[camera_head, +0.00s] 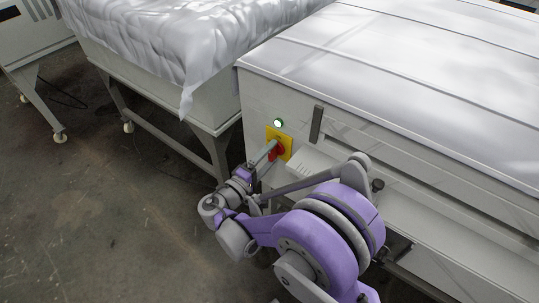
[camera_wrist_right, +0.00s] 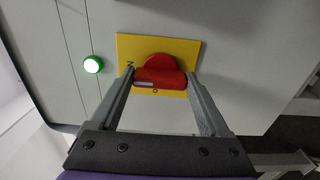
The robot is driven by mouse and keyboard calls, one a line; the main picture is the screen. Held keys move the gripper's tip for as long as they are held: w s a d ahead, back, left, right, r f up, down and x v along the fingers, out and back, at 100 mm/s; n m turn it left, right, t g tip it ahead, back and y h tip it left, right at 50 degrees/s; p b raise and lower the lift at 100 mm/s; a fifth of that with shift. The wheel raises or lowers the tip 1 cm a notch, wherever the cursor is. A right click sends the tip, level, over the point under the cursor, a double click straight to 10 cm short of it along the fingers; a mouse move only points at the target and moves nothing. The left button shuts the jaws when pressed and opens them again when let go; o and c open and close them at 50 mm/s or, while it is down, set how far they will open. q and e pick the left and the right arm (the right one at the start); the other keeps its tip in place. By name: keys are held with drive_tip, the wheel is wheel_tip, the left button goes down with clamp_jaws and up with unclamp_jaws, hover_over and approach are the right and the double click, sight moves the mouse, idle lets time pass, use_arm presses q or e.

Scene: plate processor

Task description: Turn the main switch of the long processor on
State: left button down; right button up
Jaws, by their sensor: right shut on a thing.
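The long processor (camera_head: 410,85) is the large light-grey machine on the right of the head view. Its main switch is a red knob (camera_wrist_right: 159,73) on a yellow plate (camera_wrist_right: 190,50), low on the end panel, and the plate also shows in the head view (camera_head: 285,139). My right gripper (camera_wrist_right: 160,85) is shut on the red knob, one finger on each side of it. In the head view my right gripper (camera_head: 270,152) reaches the knob from below and partly hides it. A lamp (camera_head: 279,123) above the plate glows green-white, and it also shows in the wrist view (camera_wrist_right: 93,64). My left gripper is not in view.
A second machine (camera_head: 170,91) under a crumpled white sheet (camera_head: 190,40) stands to the left, with a narrow gap between the two. Another grey unit (camera_head: 30,40) on wheeled legs is at the far left. The concrete floor (camera_head: 90,220) at lower left is clear.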

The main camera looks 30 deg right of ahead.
idle(0.5)
drive_tip(key=o, duration=1.2)
drive_tip(key=shift+a, duration=0.15)
drive_tip(key=v, duration=1)
drive_tip(key=shift+s+a+p, duration=0.1)
drive_tip(key=shift+a+p, duration=0.2)
drive_tip(key=shift+p, duration=0.1)
